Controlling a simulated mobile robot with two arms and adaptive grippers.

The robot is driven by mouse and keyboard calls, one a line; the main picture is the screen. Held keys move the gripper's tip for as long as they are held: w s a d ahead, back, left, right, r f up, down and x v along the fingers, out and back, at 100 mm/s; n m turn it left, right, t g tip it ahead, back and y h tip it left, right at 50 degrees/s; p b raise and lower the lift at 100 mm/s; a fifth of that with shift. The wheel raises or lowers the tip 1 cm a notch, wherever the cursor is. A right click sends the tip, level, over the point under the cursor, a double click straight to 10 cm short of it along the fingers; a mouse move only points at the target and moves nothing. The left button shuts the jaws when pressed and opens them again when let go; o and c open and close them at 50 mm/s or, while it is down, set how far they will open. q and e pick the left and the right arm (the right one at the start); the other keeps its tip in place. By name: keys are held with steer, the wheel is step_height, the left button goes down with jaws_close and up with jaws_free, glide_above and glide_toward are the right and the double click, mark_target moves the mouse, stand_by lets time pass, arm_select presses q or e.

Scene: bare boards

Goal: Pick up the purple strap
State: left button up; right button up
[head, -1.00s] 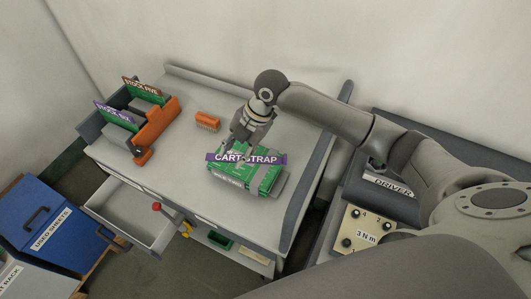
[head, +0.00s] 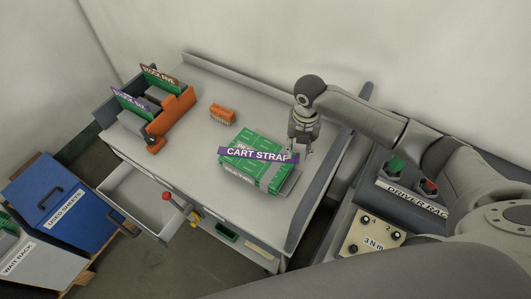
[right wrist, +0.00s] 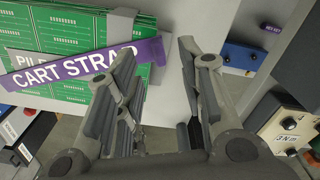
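The purple strap, marked CART STRAP (head: 256,154), lies across the top of a pile of green boards (head: 247,138) on the grey bench. It also shows in the right wrist view (right wrist: 85,68), its right end reaching past my left-hand finger there. My right gripper (head: 302,156) is above the bench at the strap's right end. In the right wrist view my right gripper (right wrist: 158,75) is open, its fingers apart with nothing clasped. Whether a finger touches the strap I cannot tell. My left gripper is not in view.
An orange block (head: 222,112) stands behind the pile. A rack with an orange front (head: 172,118) is at the bench's left. A raised dark edge (head: 316,205) runs along the bench's right side. An open drawer (head: 148,203) juts out in front. Clear bench lies left of the pile.

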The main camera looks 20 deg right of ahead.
mark_target(298, 156)
steer(key=shift+w+f+p, duration=0.1)
steer(key=shift+f+p, duration=0.4)
steer(key=shift+f, duration=1.4)
jaws_close()
